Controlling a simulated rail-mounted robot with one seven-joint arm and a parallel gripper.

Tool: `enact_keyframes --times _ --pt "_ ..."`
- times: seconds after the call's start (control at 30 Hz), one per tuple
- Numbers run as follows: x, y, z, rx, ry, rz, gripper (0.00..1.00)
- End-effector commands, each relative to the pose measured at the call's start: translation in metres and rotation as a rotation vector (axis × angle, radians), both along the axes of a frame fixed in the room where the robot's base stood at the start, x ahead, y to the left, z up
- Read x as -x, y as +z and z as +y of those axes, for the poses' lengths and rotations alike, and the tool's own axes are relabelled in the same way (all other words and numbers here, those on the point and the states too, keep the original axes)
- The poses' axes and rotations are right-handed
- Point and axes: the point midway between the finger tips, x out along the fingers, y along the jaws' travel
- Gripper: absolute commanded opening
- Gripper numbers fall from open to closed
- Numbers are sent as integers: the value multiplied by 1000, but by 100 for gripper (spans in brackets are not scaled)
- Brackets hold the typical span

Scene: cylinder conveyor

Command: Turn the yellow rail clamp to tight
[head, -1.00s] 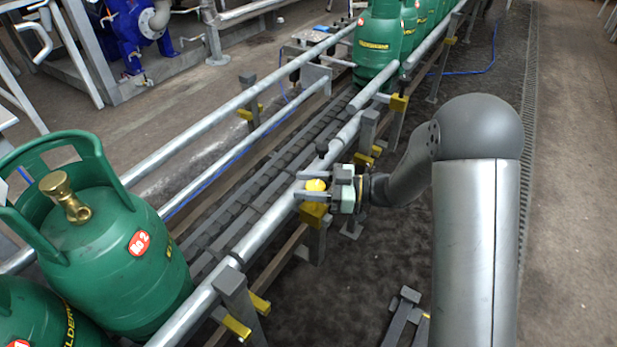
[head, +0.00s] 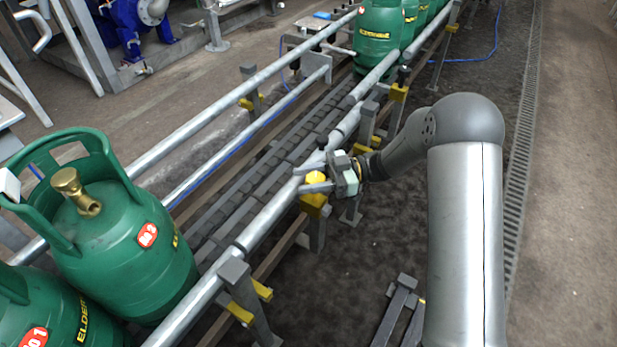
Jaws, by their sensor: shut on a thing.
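The yellow rail clamp (head: 315,178) is a round knob at the near guide rail, above a yellow block (head: 314,204) on a grey post. My gripper (head: 314,178) reaches it from the right, with one grey finger on the far side and one on the near side. The fingers are shut on the yellow clamp. The gripper is rolled, its body tilted in the picture. Part of the clamp is hidden behind the fingers.
The near guide rail (head: 262,226) runs diagonally past my gripper, beside the conveyor chain (head: 240,178). A green cylinder (head: 125,240) stands on the conveyor at the left; several more stand at the back. A dark knob (head: 322,142) sits just behind the clamp.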

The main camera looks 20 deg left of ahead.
Motion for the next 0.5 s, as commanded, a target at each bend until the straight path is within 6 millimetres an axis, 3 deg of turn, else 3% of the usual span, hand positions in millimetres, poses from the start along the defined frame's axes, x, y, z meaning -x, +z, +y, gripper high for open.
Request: enact_keyframes --times 0.1,0.13,0.2,0.5 --pt "1 0 1 -1 2 0 19" --pt "1 0 1 -1 2 0 45" --pt "1 0 1 -1 2 0 64" --pt "0 0 0 -1 0 0 64"
